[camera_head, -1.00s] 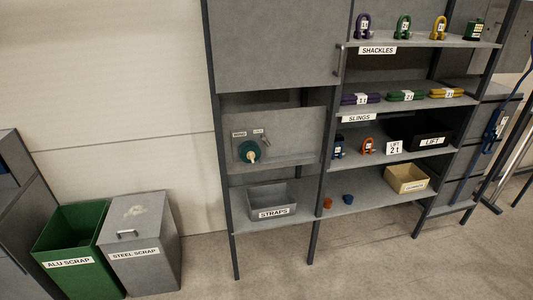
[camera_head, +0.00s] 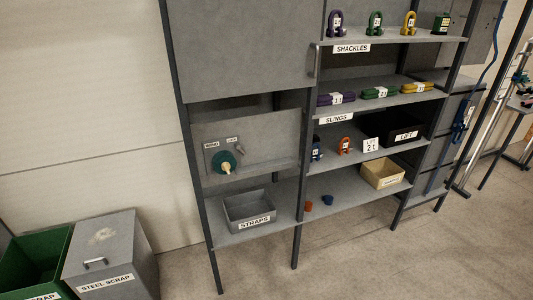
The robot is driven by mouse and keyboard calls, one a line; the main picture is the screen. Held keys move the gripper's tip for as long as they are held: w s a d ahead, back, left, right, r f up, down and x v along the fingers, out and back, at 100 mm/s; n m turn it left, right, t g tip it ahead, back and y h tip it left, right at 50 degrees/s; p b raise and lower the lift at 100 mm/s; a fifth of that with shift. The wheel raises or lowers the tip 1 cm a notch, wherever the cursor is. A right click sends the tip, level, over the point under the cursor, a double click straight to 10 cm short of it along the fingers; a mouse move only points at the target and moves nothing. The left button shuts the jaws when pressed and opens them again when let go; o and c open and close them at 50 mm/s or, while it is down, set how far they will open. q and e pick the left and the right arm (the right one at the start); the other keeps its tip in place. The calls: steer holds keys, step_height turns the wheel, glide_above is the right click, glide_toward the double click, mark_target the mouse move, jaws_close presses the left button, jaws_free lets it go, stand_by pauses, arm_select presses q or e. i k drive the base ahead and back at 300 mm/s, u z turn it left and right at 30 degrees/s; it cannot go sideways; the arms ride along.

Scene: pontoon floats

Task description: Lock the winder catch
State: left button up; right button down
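The winder (camera_head: 224,162) is a dark green disc with a pale knob, mounted on a grey panel in the left bay of the rack. A small lever or catch (camera_head: 239,144) sits at its upper right, by a small label. A second label, which seems to read WIND, is above the disc. The catch is too small to tell whether it is locked. Neither of my grippers shows in the head view.
A grey STRAPS bin (camera_head: 249,210) stands on the shelf below the winder. Scrap bins, one the grey STEEL SCRAP bin (camera_head: 112,252), stand at lower left. The floor (camera_head: 340,262) before the rack is clear.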

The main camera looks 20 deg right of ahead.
mark_target(238, 145)
steer(key=i, duration=0.9)
steer(key=u, duration=0.55)
